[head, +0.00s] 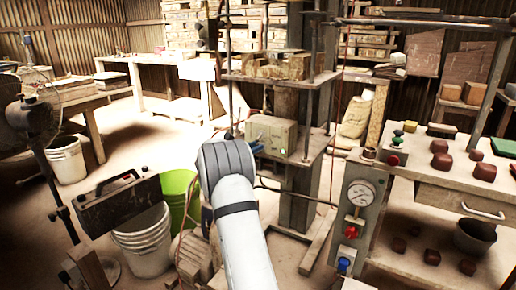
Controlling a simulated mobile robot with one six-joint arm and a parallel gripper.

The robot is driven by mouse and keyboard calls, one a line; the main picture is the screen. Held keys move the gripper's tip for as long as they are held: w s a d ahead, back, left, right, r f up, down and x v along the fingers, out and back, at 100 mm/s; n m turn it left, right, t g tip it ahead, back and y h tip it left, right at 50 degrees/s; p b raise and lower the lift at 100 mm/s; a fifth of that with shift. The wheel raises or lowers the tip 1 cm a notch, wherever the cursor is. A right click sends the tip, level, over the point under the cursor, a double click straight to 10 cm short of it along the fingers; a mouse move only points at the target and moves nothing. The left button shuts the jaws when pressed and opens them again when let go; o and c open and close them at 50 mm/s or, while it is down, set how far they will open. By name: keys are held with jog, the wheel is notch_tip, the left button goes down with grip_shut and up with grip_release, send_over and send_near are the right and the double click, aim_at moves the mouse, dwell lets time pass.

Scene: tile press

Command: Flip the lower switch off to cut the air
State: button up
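A grey upright panel (362,222) stands at the front left corner of the right-hand workbench. It carries a round white dial gauge (360,192), a red switch or knob (351,231) below it, and a blue one (344,264) lowest. Their exact on or off positions are too small to tell. A small box on the bench above has a green button (396,141) and a red button (394,160). My pale arm rises from the bottom middle to a dark grey joint, left of the panel and apart from it. My gripper does not show.
A press frame (297,170) with a boxy grey-green unit (271,135) stands behind my arm. White buckets (143,240) and a green bucket (178,193) are on the left. The workbench (424,186) holds several reddish-brown blocks. A thin dark hose runs between press and panel.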

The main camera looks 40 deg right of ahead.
jog(key=shift+w+d, duration=0.15)
jog(key=shift+d, duration=0.75)
jog(key=shift+c, duration=0.3)
grip_shut()
